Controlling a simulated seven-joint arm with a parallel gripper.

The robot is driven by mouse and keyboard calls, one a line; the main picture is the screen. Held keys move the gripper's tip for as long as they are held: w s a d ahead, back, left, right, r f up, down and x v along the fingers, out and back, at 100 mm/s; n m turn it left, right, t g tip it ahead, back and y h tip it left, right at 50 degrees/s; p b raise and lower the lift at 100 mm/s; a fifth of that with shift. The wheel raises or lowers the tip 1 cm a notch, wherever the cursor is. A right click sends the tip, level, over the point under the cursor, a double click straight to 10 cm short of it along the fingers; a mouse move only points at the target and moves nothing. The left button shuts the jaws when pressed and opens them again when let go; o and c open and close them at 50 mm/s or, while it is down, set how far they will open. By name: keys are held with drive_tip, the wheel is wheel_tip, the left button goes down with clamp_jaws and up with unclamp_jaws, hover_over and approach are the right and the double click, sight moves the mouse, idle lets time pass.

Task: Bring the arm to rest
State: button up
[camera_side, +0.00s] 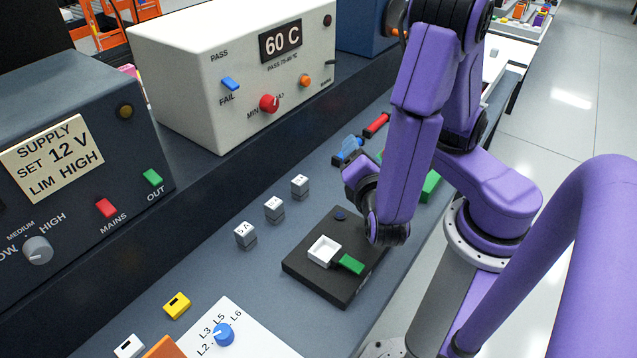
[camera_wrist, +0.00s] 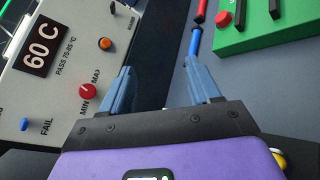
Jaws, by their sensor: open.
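My purple arm reaches over the bench in the side view, bent downward. Its gripper (camera_side: 346,157) is beyond the black block, partly hidden by my own links. In the wrist view my gripper (camera_wrist: 163,88) has its two blue-grey fingers well apart, with nothing between them. The fingers point toward the strip beside the white tester (camera_wrist: 60,90). A blue probe (camera_wrist: 195,42) and a red probe (camera_wrist: 201,12) lie near the right finger; whether the finger touches the blue one I cannot tell.
The white tester (camera_side: 235,75) reads 60 C. A black block (camera_side: 325,285) with a white square socket and green piece is in front of my arm. Several grey-white cubes (camera_side: 274,208) stand left of it. A green box (camera_wrist: 265,25) lies right of the probes. A supply unit (camera_side: 80,150) stands at left.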

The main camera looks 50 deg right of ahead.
drive_tip(key=s+d+m+g+y, duration=0.25)
drive_tip(key=s+g+y, duration=0.2)
drive_tip(key=g, duration=0.25)
drive_tip(key=s+a+r+m+g+y, duration=0.2)
drive_tip(key=s+a+r+y, duration=0.1)
drive_tip(key=y, duration=0.5)
drive_tip(key=shift+s+a+g, duration=0.4)
drive_tip(key=shift+s+a, duration=0.15)
drive_tip(key=shift+a, duration=0.15)
idle(0.9)
